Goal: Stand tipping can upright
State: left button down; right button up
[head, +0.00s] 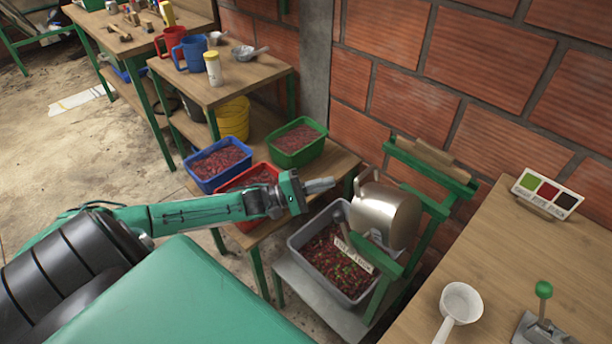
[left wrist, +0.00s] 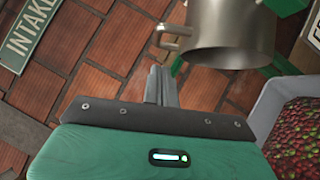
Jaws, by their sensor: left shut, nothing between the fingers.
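The tipping can (head: 385,212) is a shiny metal cylinder, tilted on its green stand (head: 430,200) over the edge of a grey bin (head: 296,242). Its handle (head: 358,181) is on the side toward my left gripper. In the left wrist view the can (left wrist: 232,30) shows at the top, with its handle (left wrist: 168,40) just beyond my fingertips. My left gripper (head: 328,184) is shut and empty, close to the handle but apparently apart from it. It also shows in the left wrist view (left wrist: 158,82). My right gripper is not in view.
Blue (head: 216,165), red (head: 245,180) and green (head: 297,142) tubs of cherries stand on a low table behind my left arm. A sign (head: 353,254) hangs by the bin. A table at right holds a white scoop (head: 460,304) and a colour card (head: 547,193).

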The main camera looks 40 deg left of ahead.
pick_arm(q)
jog(key=shift+w+d+r+p, duration=0.15)
jog(key=shift+d+r+p, duration=0.1)
jog(key=shift+d, duration=0.5)
jog(key=shift+w+d+r+p, duration=0.15)
jog(key=shift+d+r, duration=0.15)
jog(key=shift+d, duration=0.4)
jog(key=shift+w+d+r+p, duration=0.1)
jog(key=shift+d+r+p, duration=0.15)
jog(key=shift+d, duration=0.5)
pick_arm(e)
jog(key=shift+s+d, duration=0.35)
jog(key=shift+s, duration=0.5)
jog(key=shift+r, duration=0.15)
